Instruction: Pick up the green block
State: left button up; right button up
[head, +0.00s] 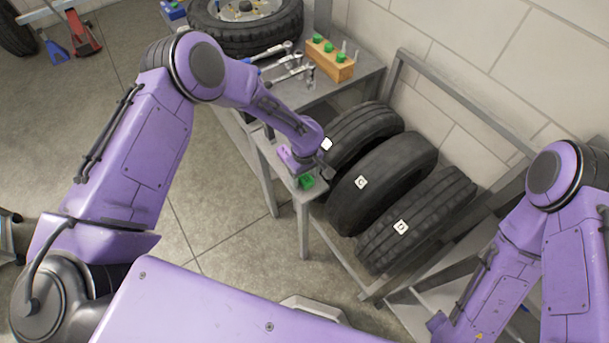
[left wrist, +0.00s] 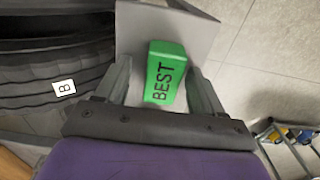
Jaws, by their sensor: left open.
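The green block (head: 307,182) lies on the end of a grey metal bench (head: 309,196) in the head view. In the left wrist view the green block (left wrist: 165,72) shows the word BEST on its face. My left gripper (left wrist: 160,68) is open, with one finger on either side of the block and a visible gap on each side. In the head view my left gripper (head: 314,171) is right over the block and partly hides it. My right arm shows at the right, but its gripper cannot be made out.
Several upright black tyres (head: 382,183) with letter tags stand in a rack just right of the block. Behind are wrenches (head: 285,68), a wooden holder (head: 331,62) with green-topped pieces, and a wheel (head: 245,22). Bare floor (head: 215,200) lies left of the bench.

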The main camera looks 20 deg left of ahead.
pick_arm(q)
jog(key=shift+s, duration=0.1)
jog(key=shift+c, duration=1.2)
jog(key=c, duration=0.8)
